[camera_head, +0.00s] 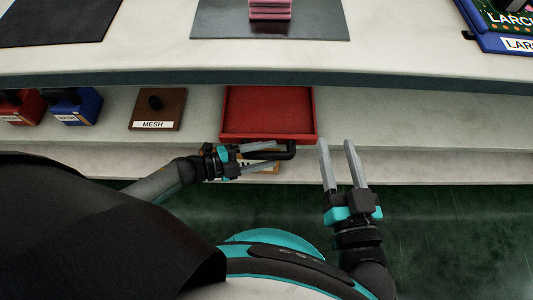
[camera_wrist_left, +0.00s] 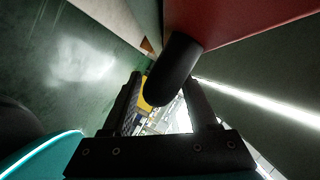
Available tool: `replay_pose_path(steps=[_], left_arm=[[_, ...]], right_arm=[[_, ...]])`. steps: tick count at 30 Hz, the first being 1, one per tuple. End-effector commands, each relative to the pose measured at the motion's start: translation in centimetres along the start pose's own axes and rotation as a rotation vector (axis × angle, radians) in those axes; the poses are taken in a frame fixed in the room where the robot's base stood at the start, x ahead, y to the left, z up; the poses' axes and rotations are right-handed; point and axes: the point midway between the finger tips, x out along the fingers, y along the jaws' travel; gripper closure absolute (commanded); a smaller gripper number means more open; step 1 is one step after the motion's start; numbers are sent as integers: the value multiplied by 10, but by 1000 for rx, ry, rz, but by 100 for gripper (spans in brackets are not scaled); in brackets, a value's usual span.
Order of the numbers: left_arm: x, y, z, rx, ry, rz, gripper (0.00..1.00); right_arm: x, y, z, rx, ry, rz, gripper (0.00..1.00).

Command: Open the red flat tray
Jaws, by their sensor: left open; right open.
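The red flat tray (camera_head: 268,112) sits on the shelf below the counter, with its front part showing past the counter's edge. A black handle (camera_head: 290,150) sticks out from its front. My left gripper (camera_head: 275,157) is open at the handle, its fingers pointing right along the tray's front. In the left wrist view the black handle (camera_wrist_left: 175,70) lies across the space between the open fingers, below the red tray (camera_wrist_left: 245,20). I cannot tell whether the fingers touch it. My right gripper (camera_head: 338,142) is open and empty, to the right of the tray, fingers pointing toward the shelf.
On the lower shelf, left of the tray, stand a brown box labelled MESH (camera_head: 157,110), a blue box (camera_head: 73,106) and a red box (camera_head: 20,107). A tan labelled piece (camera_head: 262,167) is partly hidden behind my left gripper. The shelf right of the tray is clear.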

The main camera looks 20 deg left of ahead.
Motion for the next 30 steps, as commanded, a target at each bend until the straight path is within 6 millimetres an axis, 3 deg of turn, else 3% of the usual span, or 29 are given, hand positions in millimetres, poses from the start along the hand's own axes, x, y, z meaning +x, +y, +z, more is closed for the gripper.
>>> replay_pose_path(steps=[12, 27, 30], left_arm=[[4, 0, 0, 0, 1, 0, 42], [4, 0, 0, 0, 1, 0, 98], [4, 0, 0, 0, 1, 0, 100]], right_arm=[[-1, -1, -1, 5, 21, -3, 50], [-1, -1, -1, 5, 19, -3, 50], [-1, -1, -1, 5, 19, -3, 50]])
